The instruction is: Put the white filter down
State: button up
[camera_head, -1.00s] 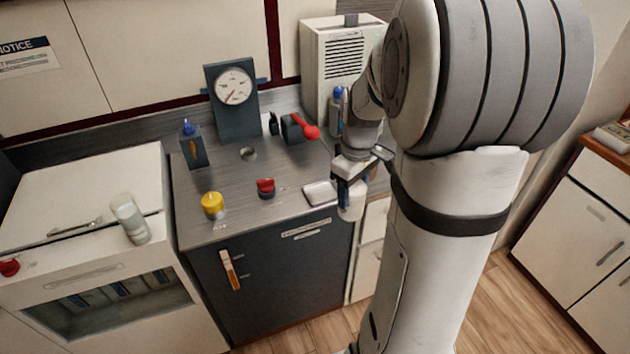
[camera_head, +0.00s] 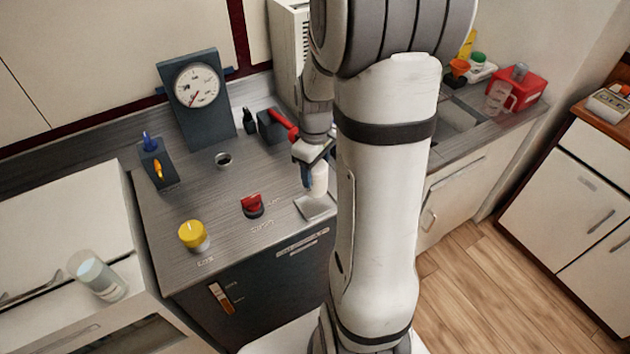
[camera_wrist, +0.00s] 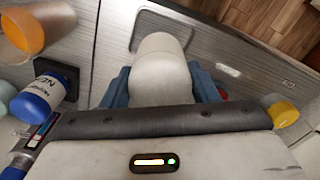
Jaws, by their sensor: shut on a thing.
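My gripper (camera_head: 310,176) is shut on the white filter (camera_head: 319,181), a pale rounded cylinder. In the head view it hangs upright just over a shallow square tray (camera_head: 314,208) at the right of the grey counter. In the wrist view the white filter (camera_wrist: 160,62) sits between the two blue fingers (camera_wrist: 160,85), with the tray's rim (camera_wrist: 139,27) behind it. I cannot tell whether its lower end touches the tray. My own arm hides part of the counter to the right.
A red button (camera_head: 252,204) and a yellow knob (camera_head: 193,235) stand left of the tray. A red-handled lever (camera_head: 282,124) and a dial gauge (camera_head: 196,90) are behind. In the wrist view, a blue-capped bottle (camera_wrist: 38,98) and an orange cup (camera_wrist: 24,32) are at left.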

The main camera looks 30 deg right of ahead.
aim_at(316, 182)
jog(key=shift+f, duration=2.2)
jog(key=shift+f, duration=0.25)
jog(key=o, duration=1)
jog(key=shift+r, duration=0.1)
notch_tip(316, 182, up, 12)
jog(key=shift+s+r, duration=0.1)
jog(key=shift+r, duration=0.05)
jog(key=s+a+r+m+t, duration=0.1)
jog(key=s+a, duration=0.3)
jog(key=s+a+r+m+t, duration=0.1)
jog(key=s+a+r+m, duration=0.1)
jog(key=s+a, duration=0.2)
jog(key=s+a+r+m+t, duration=0.1)
jog(key=s+a+r+m, duration=0.1)
jog(key=s+a, duration=0.2)
jog(key=shift+s+r, duration=0.25)
jog(key=shift+s, duration=0.05)
